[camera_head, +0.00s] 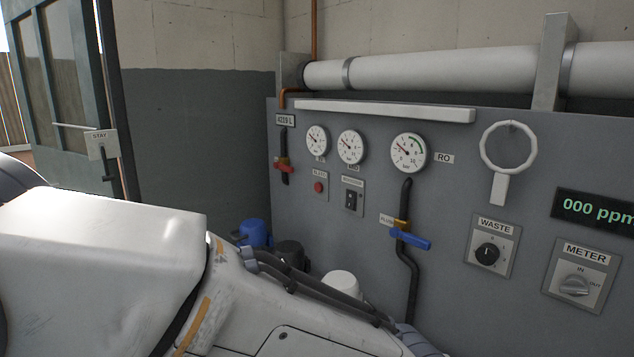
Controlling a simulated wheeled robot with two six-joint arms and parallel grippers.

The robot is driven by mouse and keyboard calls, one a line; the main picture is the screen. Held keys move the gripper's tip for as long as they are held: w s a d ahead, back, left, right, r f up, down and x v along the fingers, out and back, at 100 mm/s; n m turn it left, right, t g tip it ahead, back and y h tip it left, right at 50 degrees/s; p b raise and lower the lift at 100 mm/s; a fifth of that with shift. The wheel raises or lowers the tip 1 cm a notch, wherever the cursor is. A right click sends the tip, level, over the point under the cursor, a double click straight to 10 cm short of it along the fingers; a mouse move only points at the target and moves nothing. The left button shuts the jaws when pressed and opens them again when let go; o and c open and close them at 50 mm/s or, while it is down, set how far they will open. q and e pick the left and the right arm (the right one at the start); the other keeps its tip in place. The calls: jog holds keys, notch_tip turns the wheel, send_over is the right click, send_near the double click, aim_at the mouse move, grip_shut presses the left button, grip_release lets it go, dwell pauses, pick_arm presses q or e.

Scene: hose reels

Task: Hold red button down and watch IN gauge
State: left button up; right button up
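The red button (318,187) sits on a small labelled plate on the grey wall panel, below the leftmost gauge. Nothing is seen touching it. Three round white gauges are in a row: the leftmost gauge (317,139), the middle gauge (351,146) and the larger RO gauge (408,153). The small labels under the first two are too small to read surely, so I cannot tell which is marked IN. Their red needles point to the upper left. My white arm fills the lower left foreground. Neither gripper shows in this view.
A blue-handled valve (411,239), WASTE knob (487,253) and METER knob (574,286) lie further right. A blue container (254,233) stands below, partly hidden.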

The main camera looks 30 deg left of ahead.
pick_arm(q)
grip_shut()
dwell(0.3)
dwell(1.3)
